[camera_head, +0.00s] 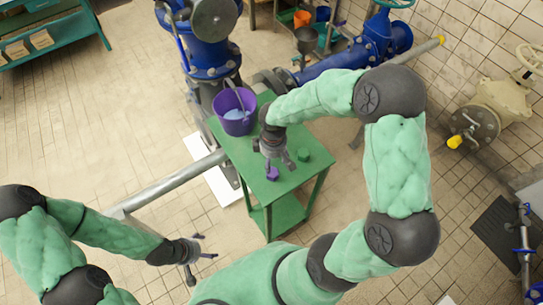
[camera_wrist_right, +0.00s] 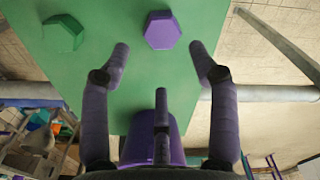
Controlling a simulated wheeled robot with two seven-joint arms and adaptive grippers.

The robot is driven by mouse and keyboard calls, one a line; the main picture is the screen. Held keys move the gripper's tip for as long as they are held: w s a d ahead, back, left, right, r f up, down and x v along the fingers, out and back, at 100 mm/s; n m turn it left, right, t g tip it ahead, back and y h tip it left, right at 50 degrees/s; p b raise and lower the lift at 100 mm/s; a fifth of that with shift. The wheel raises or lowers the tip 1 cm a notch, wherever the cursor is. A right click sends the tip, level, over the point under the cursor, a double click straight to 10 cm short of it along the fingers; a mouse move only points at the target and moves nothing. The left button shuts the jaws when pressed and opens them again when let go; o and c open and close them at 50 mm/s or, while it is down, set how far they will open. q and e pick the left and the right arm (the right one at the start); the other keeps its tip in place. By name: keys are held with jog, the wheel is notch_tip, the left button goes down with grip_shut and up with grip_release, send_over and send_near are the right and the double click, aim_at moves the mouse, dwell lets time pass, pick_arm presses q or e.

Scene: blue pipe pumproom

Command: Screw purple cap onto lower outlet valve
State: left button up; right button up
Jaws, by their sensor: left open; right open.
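The purple cap (camera_head: 272,173) lies on the green table (camera_head: 240,153), near its front edge. It also shows in the right wrist view as a purple hexagonal piece (camera_wrist_right: 162,30). My right gripper (camera_head: 275,162) hangs over the table just above the purple cap. In the right wrist view its fingers (camera_wrist_right: 160,58) are spread and empty, with the cap beyond their tips. My left gripper (camera_head: 203,248) is open and empty over the floor, left of the table. A beige valve (camera_head: 488,112) with a yellow-ended outlet stands at the right; I cannot tell whether it is the lower outlet valve.
A green cap (camera_head: 302,155) lies right of the purple one. A purple bucket (camera_head: 234,112) stands at the table's back left. Blue pipework (camera_head: 335,72) rises behind the table. A grey pipe (camera_head: 165,185) runs left of the table. The left floor is mostly clear.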

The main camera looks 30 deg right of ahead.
aim_at(273, 172)
notch_tip(273, 172, down, 10)
jog(key=b, duration=0.7)
jog(key=shift+r, duration=0.1)
